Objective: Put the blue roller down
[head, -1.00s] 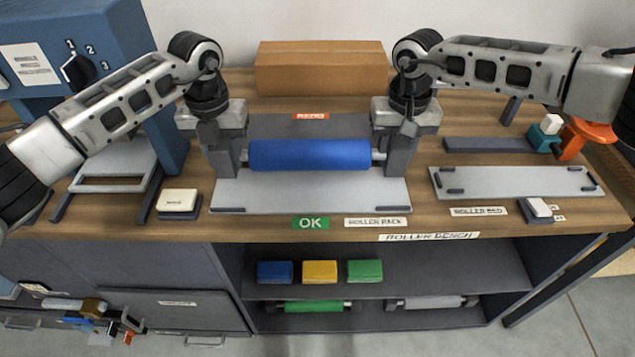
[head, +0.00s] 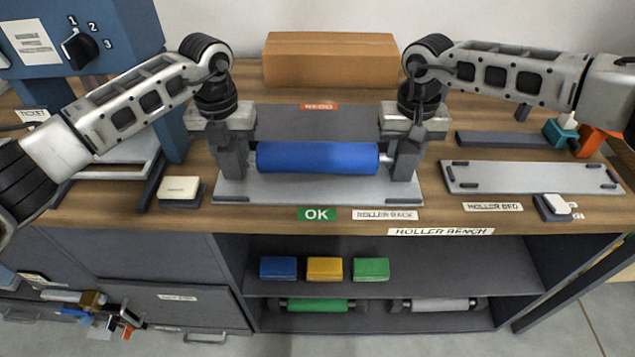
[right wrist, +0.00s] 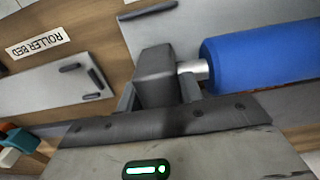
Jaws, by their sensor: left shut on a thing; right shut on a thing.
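The empty roller bed (head: 535,178) lies to the right. A green OK label (head: 317,214) is on the bench front, a red REDO label (head: 319,107) behind the roller. A cardboard box (head: 331,60) stands at the back. The shelf below holds coloured blocks (head: 324,268) and a green roller (head: 315,305).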

